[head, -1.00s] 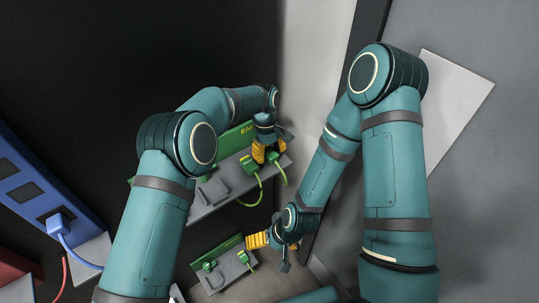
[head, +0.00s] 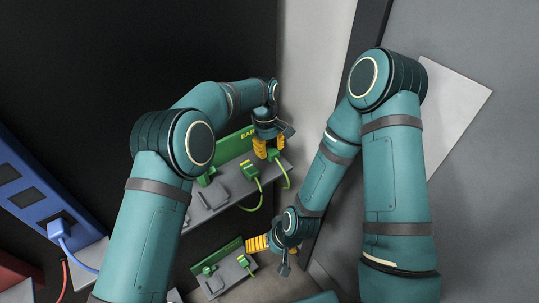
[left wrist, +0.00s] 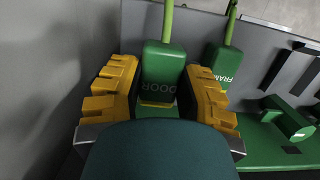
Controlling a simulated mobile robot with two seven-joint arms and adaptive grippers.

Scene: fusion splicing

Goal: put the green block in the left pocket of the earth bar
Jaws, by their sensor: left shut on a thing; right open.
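The earth bar is a grey strip (head: 213,212) with a green back panel (head: 237,144) in the head view. My left gripper (head: 268,149) is at its right end, its yellow fingers shut on a green block marked DOOR (left wrist: 162,72). A green cable rises from this block in the left wrist view. A second green block with a cable, FRAME (left wrist: 222,68), sits beside it, outside the fingers; it also shows in the head view (head: 249,169). I cannot tell whether the held block touches the bar. My right gripper (head: 257,243) is open near a smaller board.
The smaller grey board (head: 216,283) with green parts (head: 208,268) lies below the earth bar. A blue panel (head: 35,185) with a blue plug stands at the left, with a red thing (head: 15,272) below it. A pale wall runs behind my left gripper.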

